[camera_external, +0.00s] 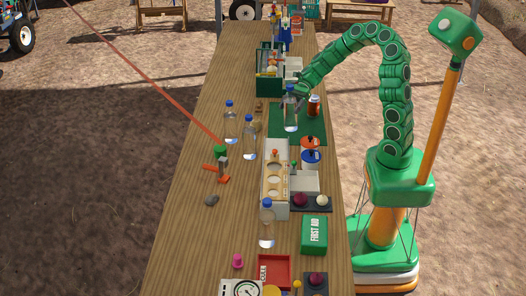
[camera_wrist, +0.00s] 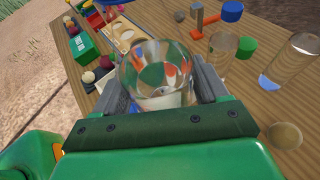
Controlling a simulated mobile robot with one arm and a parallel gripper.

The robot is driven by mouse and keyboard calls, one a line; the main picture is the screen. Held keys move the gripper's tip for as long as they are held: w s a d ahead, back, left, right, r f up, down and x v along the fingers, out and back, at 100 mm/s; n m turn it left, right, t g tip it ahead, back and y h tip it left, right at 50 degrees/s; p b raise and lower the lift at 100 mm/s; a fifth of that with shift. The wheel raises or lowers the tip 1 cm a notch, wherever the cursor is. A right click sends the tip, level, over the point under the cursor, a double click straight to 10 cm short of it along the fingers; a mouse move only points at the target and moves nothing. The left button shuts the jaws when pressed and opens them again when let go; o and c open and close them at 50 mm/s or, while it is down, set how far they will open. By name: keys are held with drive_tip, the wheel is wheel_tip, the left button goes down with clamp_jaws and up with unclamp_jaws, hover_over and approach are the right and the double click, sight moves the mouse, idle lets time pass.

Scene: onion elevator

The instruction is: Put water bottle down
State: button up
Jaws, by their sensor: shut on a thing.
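My gripper (camera_external: 295,94) is shut on a clear water bottle (camera_external: 291,118) with a blue cap, gripping it near the top. The bottle is upright over the green mat (camera_external: 275,128) on the long wooden table (camera_external: 215,80). I cannot tell whether its base touches the mat. In the wrist view the held bottle (camera_wrist: 157,65) fills the space between the jaws of my gripper (camera_wrist: 160,85). Its lower end and the mat are hard to make out there.
Other bottles stand on the table (camera_external: 231,125), (camera_external: 249,145), (camera_external: 267,230). An orange can (camera_external: 314,105) stands right of the held bottle. A green crate (camera_external: 265,88) is behind; a beige rack (camera_external: 272,185) and first aid box (camera_external: 314,235) are nearer. The table's left side is mostly clear.

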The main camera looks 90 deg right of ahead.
drive_tip(key=s+a+r+n+g+y, duration=0.1)
drive_tip(key=a+n+g, duration=0.1)
drive_tip(key=a, duration=0.7)
drive_tip(key=s+a+r+n+g+y, duration=0.1)
drive_tip(key=a+n+g, duration=0.1)
drive_tip(key=a, duration=0.6)
drive_tip(key=s+a+r+n+g, duration=0.1)
drive_tip(key=s+a+n+g, duration=0.1)
drive_tip(key=a, duration=0.7)
drive_tip(key=s+a+r+n+g, duration=0.3)
drive_tip(key=s+a+n+g, duration=0.35)
drive_tip(key=s+a, duration=1.05)
drive_tip(key=w+a+f, duration=1.1)
drive_tip(key=f, duration=0.2)
drive_tip(key=shift+w+a+m, duration=0.25)
drive_tip(key=shift+a+m, duration=0.05)
drive_tip(key=shift+m, duration=0.05)
drive_tip(key=shift+f, duration=0.15)
